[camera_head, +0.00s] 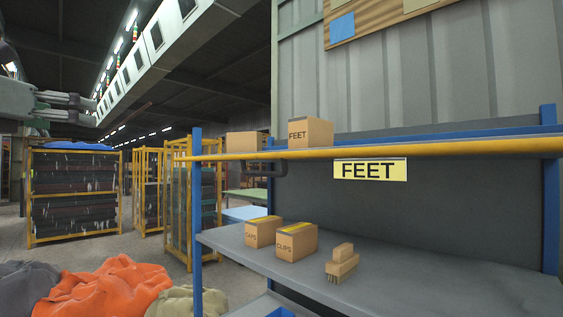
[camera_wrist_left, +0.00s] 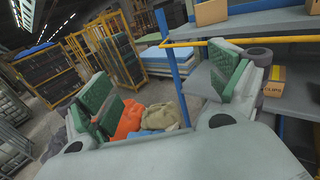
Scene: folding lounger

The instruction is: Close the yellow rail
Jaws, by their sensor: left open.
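The yellow rail (camera_head: 440,150) is a long bar running across the front of the upper shelf, past the blue left post (camera_head: 196,220) and out toward the right edge of the head view. The rail also shows in the left wrist view (camera_wrist_left: 225,42). My left gripper (camera_head: 92,110) is at the far left of the head view, well apart from the rail. Its green-padded fingers (camera_wrist_left: 160,85) are spread and nothing is between them. My right gripper is not in view.
Feet boxes (camera_head: 310,133) stand on the upper shelf. Orange cloth (camera_head: 105,290) and yellow cage racks (camera_head: 75,195) lie to the left. The air between gripper and shelf looks clear.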

